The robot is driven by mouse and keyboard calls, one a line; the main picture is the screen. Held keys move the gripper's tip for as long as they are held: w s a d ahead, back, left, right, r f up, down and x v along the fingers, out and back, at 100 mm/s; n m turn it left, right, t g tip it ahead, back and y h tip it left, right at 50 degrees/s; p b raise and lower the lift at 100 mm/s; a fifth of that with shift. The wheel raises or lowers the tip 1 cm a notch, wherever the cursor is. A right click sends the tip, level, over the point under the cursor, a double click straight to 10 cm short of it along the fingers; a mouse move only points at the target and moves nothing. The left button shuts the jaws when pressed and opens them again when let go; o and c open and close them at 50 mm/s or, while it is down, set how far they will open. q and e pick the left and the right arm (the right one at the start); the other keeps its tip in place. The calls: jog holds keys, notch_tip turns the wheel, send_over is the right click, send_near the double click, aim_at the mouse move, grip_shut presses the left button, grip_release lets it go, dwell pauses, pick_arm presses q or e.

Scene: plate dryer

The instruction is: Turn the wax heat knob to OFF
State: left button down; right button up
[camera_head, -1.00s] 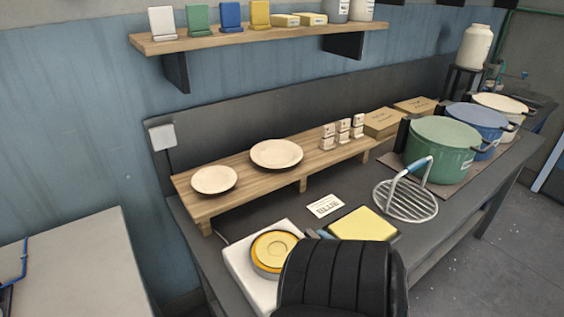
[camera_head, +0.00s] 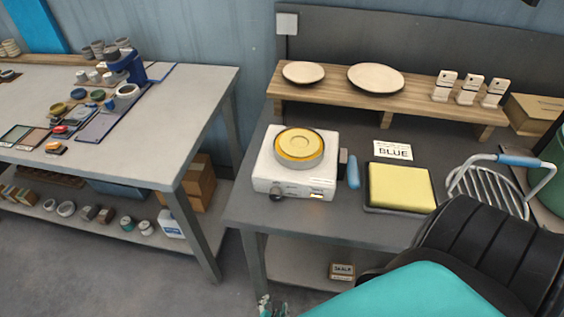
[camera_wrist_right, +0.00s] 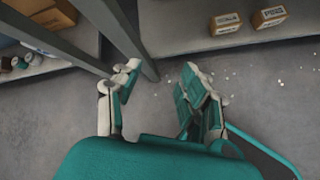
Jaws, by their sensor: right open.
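The white wax heater (camera_head: 262,172) stands on the dark bench, with a round pan of yellow wax (camera_head: 300,146) on top. Its dark round knob (camera_head: 277,194) is on the front face, at the left. A small orange light (camera_head: 317,197) glows to the right of the knob. The knob's pointer is too small to read. My right gripper (camera_wrist_right: 158,88) is open and empty above the floor in the right wrist view. In the head view only a bit of it (camera_head: 268,307) shows at the bottom edge, below and in front of the heater. My left gripper is out of view.
A plate shelf (camera_head: 330,88) stands behind. The floor before the bench is open.

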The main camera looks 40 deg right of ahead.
jog(key=w+a+r+n+t+h+b, duration=0.1)
jog(key=w+r+t+h, duration=0.15)
jog(key=r, duration=0.55)
jog(key=w+a+r+n+t+h, duration=0.1)
jog(key=w+r+n+t+h, duration=0.15)
jog(key=r, duration=0.55)
jog(key=m+h, duration=0.2)
jog(key=h, duration=0.1)
send_near(275, 198)
jog(key=w+a+v, duration=0.1)
jog(key=v, duration=0.6)
jog(key=x, duration=0.5)
jog(key=p+x, duration=0.1)
jog(key=x, duration=0.5)
jog(key=s+p+x, duration=0.1)
jog(key=x, duration=0.5)
jog(key=shift+d, duration=0.35)
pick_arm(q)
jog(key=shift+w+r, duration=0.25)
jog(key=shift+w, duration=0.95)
